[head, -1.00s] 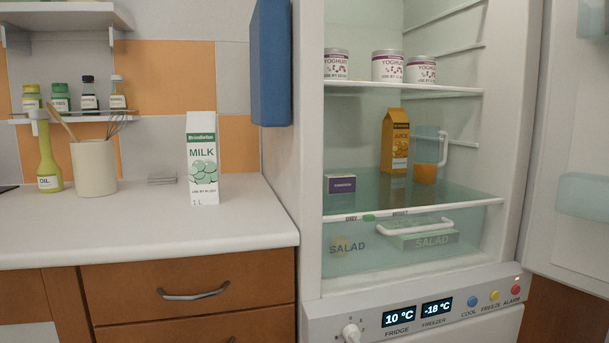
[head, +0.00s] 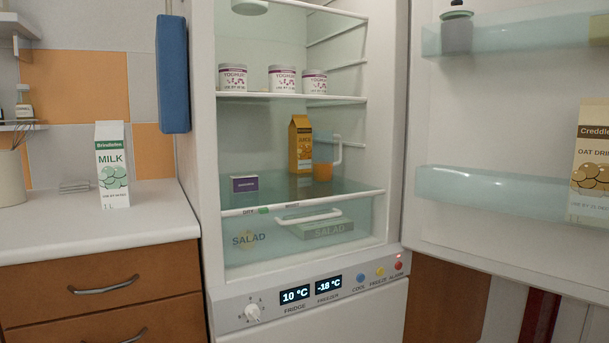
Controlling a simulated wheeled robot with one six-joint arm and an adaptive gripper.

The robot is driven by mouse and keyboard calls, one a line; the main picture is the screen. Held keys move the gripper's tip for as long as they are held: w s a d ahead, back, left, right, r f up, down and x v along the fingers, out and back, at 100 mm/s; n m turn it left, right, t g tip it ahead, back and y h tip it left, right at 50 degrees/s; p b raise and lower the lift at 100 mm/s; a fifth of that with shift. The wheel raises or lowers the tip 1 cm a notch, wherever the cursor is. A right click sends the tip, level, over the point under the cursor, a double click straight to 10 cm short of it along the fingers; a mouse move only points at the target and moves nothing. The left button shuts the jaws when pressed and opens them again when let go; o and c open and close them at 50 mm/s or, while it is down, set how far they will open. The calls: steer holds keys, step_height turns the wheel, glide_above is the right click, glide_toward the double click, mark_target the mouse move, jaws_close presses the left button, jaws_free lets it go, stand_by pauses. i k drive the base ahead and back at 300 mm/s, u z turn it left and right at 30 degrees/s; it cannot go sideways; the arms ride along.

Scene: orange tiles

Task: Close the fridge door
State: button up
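The fridge (head: 208,180) stands open in the middle of the head view, its shelves and salad drawer in plain sight. The fridge door (head: 500,120) is swung wide open to the right, its inner side facing me. The door's outer edge lies beyond the right of the picture, and no handle shows. My gripper is not in view.
A counter (head: 100,222) with a milk carton (head: 112,165) and drawers (head: 100,285) stands left of the fridge. A blue panel (head: 173,75) hangs on the fridge's left side. Yoghurt pots (head: 282,79) and a juice carton (head: 300,145) stand inside. Nothing visible blocks the door opening.

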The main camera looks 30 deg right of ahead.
mark_target(492, 131)
steer(key=z, duration=0.75)
steer(key=k, duration=1.3)
steer(key=z, duration=0.6)
steer(key=i, duration=0.4)
steer(key=z, duration=0.6)
steer(key=i, duration=0.9)
steer(key=u, duration=0.4)
